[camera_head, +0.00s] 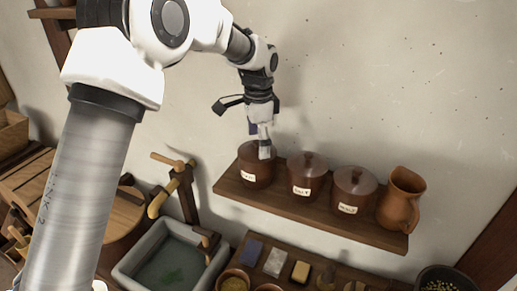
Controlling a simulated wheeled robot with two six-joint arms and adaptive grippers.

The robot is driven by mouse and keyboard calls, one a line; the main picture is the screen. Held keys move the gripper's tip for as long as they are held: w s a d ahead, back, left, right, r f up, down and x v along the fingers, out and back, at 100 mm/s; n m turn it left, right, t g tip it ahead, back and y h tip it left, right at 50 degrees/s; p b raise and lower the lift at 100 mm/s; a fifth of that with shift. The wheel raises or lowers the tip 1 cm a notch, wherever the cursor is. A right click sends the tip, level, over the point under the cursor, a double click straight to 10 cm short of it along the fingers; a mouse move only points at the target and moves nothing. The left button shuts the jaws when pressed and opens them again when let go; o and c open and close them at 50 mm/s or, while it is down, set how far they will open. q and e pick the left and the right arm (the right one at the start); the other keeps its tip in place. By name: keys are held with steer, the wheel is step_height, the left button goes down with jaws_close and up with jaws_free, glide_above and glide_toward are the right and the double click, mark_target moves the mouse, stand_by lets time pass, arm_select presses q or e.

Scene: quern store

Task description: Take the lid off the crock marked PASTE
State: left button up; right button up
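Three brown lidded crocks with pale labels stand in a row on a wooden wall shelf (285,203): a left crock (257,180), a middle crock (303,177) and a right crock (352,190). The label lettering is too small to read surely, so I cannot tell which says PASTE. My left gripper (263,148) points down at the top of the left crock, its fingertips at the lid. They cover the knob, and I cannot tell whether they grip it. The middle and right lids sit on their crocks, knobs showing. My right gripper is not in view.
An orange clay jug (401,198) stands at the shelf's right end, close to the right crock. Below are a stone basin (130,272) with a wooden-handled tap, and a lower board with coloured blocks and small bowls. The wall above the shelf is bare.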

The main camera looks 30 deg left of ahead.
arm_select(q)
steer(key=shift+s+r, duration=0.25)
steer(key=shift+s, duration=0.2)
steer(key=c, duration=1.1)
steer(key=shift+s, duration=0.1)
steer(key=c, duration=0.6)
jaws_close()
steer(key=shift+s+f, duration=0.1)
steer(key=shift+f, duration=0.05)
